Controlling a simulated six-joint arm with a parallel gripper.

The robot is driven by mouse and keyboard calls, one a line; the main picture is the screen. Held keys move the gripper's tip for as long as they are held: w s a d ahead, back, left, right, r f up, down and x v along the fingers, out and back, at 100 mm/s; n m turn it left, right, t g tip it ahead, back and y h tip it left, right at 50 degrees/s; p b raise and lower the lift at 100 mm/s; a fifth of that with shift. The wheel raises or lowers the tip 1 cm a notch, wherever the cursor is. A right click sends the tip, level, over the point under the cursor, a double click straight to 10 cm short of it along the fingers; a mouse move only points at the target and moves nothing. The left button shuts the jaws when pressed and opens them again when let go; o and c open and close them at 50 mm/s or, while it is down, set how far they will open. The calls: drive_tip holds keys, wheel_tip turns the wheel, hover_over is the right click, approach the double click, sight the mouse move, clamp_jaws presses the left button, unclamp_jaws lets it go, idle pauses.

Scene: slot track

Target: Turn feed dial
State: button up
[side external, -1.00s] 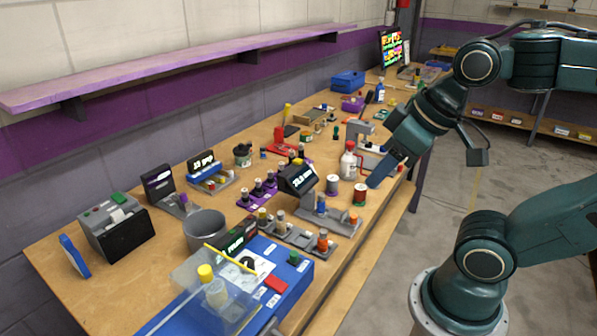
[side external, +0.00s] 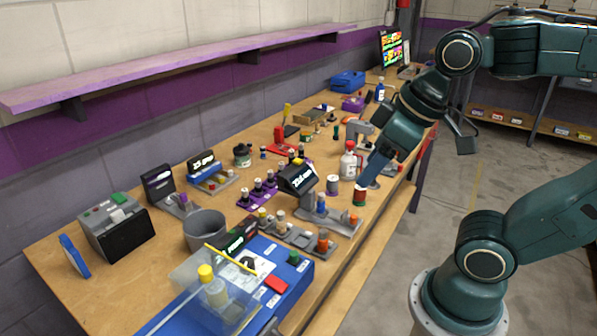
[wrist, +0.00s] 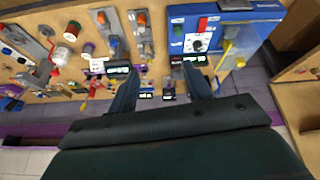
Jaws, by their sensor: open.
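A blue machine (side external: 297,272) stands at the near end of the bench, with a white panel and a small dark round knob (side external: 248,263) that looks like the feed dial. In the wrist view the blue machine (wrist: 262,16) is at upper right, and the dark knob (wrist: 197,45) sits on its white panel. Its label is too small to read. My gripper (side external: 367,184) points down over the bench's front side, beside the red-capped bottle and well apart from the dial. In the wrist view my gripper (wrist: 160,82) has its two fingers apart, with nothing held between them.
A clear cover (side external: 205,275) with a yellow edge stands over part of the blue machine. A grey cup (side external: 205,230), a dark display (side external: 297,178) and a red-capped white bottle (side external: 348,165) stand along the bench. A purple shelf (side external: 180,62) runs along the wall.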

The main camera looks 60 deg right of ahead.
drive_tip(key=w+a+n+g, duration=0.3)
drive_tip(key=w+a+n, duration=0.2)
drive_tip(key=w+n, duration=0.45)
drive_tip(key=n+g, duration=0.2)
drive_tip(key=n, duration=0.8)
hover_over(246, 261)
wheel_tip(246, 261, down, 8)
drive_tip(key=r, duration=0.1)
drive_tip(key=shift+f, duration=0.25)
drive_tip(key=shift+f, duration=6.85)
drive_tip(key=c, duration=1)
drive_tip(key=shift+m, duration=0.25)
